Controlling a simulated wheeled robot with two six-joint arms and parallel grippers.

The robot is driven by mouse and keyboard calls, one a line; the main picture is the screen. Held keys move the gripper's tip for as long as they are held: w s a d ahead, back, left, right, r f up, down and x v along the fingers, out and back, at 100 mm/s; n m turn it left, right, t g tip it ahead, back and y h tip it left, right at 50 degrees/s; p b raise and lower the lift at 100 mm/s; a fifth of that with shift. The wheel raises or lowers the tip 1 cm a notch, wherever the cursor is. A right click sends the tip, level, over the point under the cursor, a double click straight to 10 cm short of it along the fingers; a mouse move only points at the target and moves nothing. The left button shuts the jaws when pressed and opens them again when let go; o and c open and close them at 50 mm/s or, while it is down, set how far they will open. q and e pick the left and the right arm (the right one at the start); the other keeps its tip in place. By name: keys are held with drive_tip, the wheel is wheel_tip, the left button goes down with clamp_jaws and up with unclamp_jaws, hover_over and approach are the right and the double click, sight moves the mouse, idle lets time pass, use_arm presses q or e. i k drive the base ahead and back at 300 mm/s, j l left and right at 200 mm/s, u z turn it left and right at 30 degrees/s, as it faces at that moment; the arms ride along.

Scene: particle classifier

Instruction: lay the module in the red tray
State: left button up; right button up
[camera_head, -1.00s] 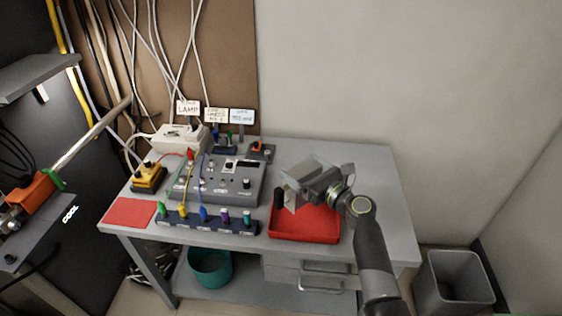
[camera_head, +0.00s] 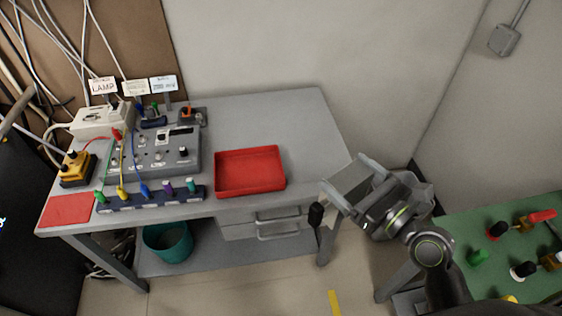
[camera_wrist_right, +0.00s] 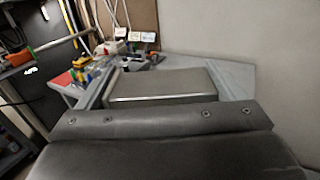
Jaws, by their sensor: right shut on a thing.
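The red tray (camera_head: 250,187) lies empty on the grey table, near its front edge. My right gripper (camera_head: 352,188) is shut on a grey, box-like module (camera_head: 348,177), partly hidden by the fingers. It holds the module in the air to the right of the tray, by the table's right front corner and apart from the tray. A black knob-like piece (camera_head: 316,214) shows at the gripper's left side. In the right wrist view the module (camera_wrist_right: 165,85) is a grey block behind the dark gripper bar. My left gripper is not in view.
A grey control box (camera_head: 160,158) and a strip of coloured plugs (camera_head: 150,198) stand left of the tray. A flat red mat (camera_head: 68,210) lies at the far left. The table behind the tray is clear. A green surface (camera_head: 465,225) with several coloured parts is at right.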

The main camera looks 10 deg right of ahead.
sight(251, 174)
drive_tip(key=i+j+z, duration=0.2)
drive_tip(key=j, duration=0.4)
drive_tip(key=i+j+z, duration=0.1)
drive_tip(key=j+z, duration=0.15)
drive_tip(key=j, duration=0.4)
drive_tip(key=j+z, duration=0.2)
drive_tip(key=j, duration=0.45)
drive_tip(key=i, duration=0.05)
